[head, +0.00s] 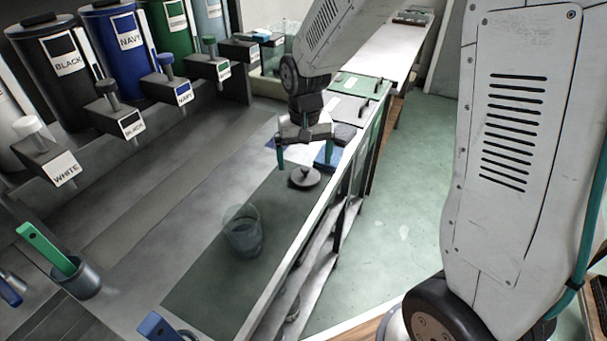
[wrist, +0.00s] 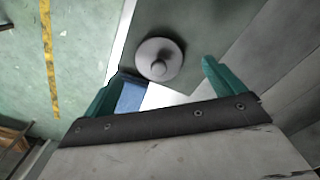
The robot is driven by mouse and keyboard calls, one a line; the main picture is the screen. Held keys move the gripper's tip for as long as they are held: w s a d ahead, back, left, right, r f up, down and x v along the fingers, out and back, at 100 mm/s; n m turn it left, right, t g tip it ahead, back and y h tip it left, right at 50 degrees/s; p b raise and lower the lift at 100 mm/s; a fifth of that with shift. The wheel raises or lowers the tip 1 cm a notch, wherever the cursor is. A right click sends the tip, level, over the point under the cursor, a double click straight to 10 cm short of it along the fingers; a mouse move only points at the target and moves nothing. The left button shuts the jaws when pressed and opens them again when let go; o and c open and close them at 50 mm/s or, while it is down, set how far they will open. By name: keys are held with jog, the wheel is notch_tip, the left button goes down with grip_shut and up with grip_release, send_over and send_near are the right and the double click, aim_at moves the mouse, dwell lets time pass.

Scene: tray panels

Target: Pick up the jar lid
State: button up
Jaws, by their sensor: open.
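The jar lid (head: 304,178) is a grey disc with a round knob, lying on the dark mat (head: 205,285) near the bench's right edge. In the wrist view the lid (wrist: 159,60) shows knob up, beyond and between the fingertips. My gripper (head: 303,160) is above the lid, its two teal fingers apart on either side with nothing between them. It also shows in the wrist view (wrist: 165,75). The fingers appear apart from the lid.
A clear glass jar (head: 243,232) stands on the mat in front of the lid. A blue item (wrist: 131,97) and white sheet (wrist: 165,97) lie close by the lid. Labelled canisters (head: 122,45) line the left back. The bench drops to a green floor (head: 395,215) at right.

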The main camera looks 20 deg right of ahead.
aim_at(306, 169)
jog(key=f, duration=0.5)
jog(key=shift+d+f, duration=0.1)
jog(key=shift+d, duration=0.1)
jog(key=c, duration=1)
jog(key=shift+c, duration=0.2)
